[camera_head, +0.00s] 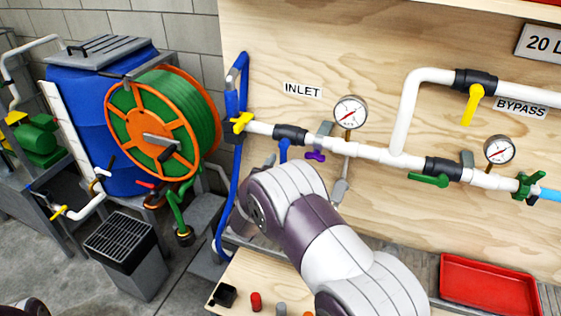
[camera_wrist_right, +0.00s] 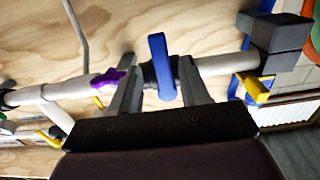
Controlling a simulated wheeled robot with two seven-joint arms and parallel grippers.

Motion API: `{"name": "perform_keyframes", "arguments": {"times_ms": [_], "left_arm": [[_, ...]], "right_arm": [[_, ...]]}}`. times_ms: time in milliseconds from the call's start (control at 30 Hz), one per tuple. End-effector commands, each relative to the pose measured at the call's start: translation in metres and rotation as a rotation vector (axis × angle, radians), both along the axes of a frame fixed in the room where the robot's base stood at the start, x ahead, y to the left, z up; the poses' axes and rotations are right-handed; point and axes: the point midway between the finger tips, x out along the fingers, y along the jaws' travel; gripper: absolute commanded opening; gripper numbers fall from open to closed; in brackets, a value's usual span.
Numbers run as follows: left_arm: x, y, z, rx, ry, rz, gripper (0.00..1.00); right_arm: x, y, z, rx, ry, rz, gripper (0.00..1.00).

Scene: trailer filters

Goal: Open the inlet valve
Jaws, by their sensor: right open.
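The inlet valve is a black body (camera_head: 290,134) on the white pipe below the INLET label (camera_head: 302,90). Its blue handle (camera_head: 284,151) hangs down, crosswise to the pipe. In the right wrist view the blue handle (camera_wrist_right: 162,65) stands between the two grey fingers of my right gripper (camera_wrist_right: 158,60). The fingers are open, one on each side of the handle, with gaps visible; I cannot tell how deep the handle sits between them. In the head view my right wrist hides most of this gripper. My left gripper is out of view.
A small purple handle (camera_head: 315,156) and a gauge (camera_head: 350,111) are close right of the valve. A yellow handle (camera_head: 242,123) and blue hose (camera_head: 236,150) are at left. A green handle (camera_head: 428,180) and yellow bypass handle (camera_head: 472,104) are further right. A red tray (camera_head: 488,284) lies below.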

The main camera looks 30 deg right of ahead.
Motion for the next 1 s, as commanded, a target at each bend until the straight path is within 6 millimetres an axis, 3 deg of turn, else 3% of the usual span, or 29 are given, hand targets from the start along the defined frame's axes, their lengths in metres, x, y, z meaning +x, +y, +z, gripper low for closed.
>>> {"name": "perform_keyframes", "arguments": {"times_ms": [333, 467, 500, 1000], "left_arm": [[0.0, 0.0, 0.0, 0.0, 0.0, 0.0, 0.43], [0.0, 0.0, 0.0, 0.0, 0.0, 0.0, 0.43], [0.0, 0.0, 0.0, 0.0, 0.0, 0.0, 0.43], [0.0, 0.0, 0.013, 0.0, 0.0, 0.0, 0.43]], "right_arm": [[0.004, -0.004, 0.0, 0.0, 0.0, 0.001, 0.46], [0.004, -0.004, 0.0, 0.0, 0.0, 0.001, 0.03], [0.004, -0.004, 0.0, 0.001, -0.001, 0.001, 0.0], [0.0, -0.007, 0.002, -0.067, 0.081, 0.001, 0.0]]}}
